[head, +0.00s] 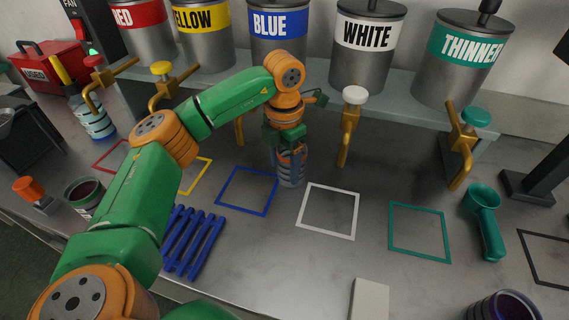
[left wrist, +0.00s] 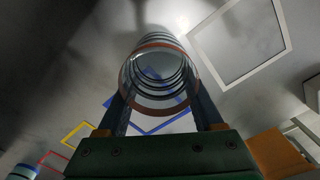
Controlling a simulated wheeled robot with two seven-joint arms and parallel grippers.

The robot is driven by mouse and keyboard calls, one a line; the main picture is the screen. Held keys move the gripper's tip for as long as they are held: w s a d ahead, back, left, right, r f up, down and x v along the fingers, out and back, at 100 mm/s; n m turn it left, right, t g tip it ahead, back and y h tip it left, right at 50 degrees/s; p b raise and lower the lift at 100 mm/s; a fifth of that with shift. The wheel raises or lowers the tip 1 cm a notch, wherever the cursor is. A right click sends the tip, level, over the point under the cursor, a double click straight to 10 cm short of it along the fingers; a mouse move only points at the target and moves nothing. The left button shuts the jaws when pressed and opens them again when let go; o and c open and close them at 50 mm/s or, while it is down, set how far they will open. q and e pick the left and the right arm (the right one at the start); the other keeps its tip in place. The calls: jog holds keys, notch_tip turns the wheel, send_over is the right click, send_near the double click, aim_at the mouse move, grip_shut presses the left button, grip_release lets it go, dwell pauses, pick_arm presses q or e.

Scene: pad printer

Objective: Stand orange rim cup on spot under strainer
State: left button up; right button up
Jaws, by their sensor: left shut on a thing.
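The orange rim cup (head: 291,170) is a clear, ringed cup at the middle of the head view, just behind and right of the blue square outline. My left gripper (head: 287,148) is shut on it. In the left wrist view the cup (left wrist: 157,70) sits between the two fingers, its orange rim toward the camera and its inside looking empty. I cannot tell whether its base touches the table. A dark stand (head: 22,125) with a round bowl-like piece, possibly the strainer, is cut off at the far left edge. The spot under it is not clearly visible. My right gripper is not in view.
Large labelled cans stand on a back shelf, with brass taps (head: 350,125) hanging below. A striped cup (head: 95,122) stands under the red tap. A dark-filled tin (head: 84,197), blue rack (head: 193,240) and teal scoop (head: 485,218) are on the table. The white square is bare.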

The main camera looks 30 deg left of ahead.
pick_arm(q)
jog(key=o, duration=1.4)
jog(key=shift+c, duration=0.2)
